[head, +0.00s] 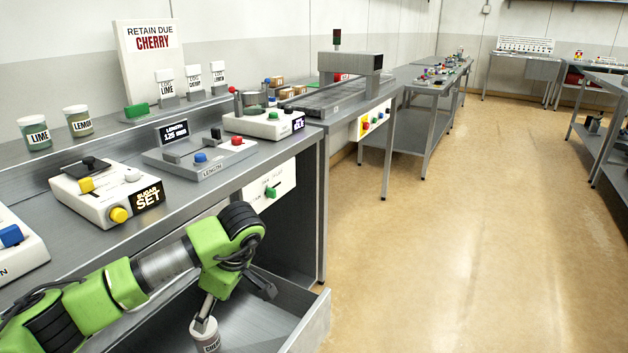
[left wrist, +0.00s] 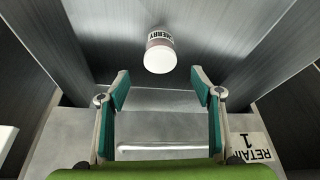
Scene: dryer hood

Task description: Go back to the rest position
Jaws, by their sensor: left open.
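My left gripper (head: 234,297) reaches down into an open grey drawer (head: 317,322) below the bench. In the left wrist view its two fingers (left wrist: 158,86) are spread wide with nothing between them. A small jar labelled CHERRY (left wrist: 160,54), with a white top, is in the drawer just beyond the fingertips. The jar also shows in the head view (head: 206,338), partly cut off by the bottom edge, and one finger overlaps it there. In the left wrist view a RETAIN 1 label (left wrist: 254,147) is at the right. My right gripper is out of view.
The bench above holds a SUGAR SET device (head: 100,200), a LENGTH plate (head: 200,160), LIME (head: 35,133) and LEMON (head: 78,121) jars and a RETAIN DUE CHERRY sign (head: 150,60). The drawer walls stand close around the gripper. The floor (head: 450,230) at the right is clear.

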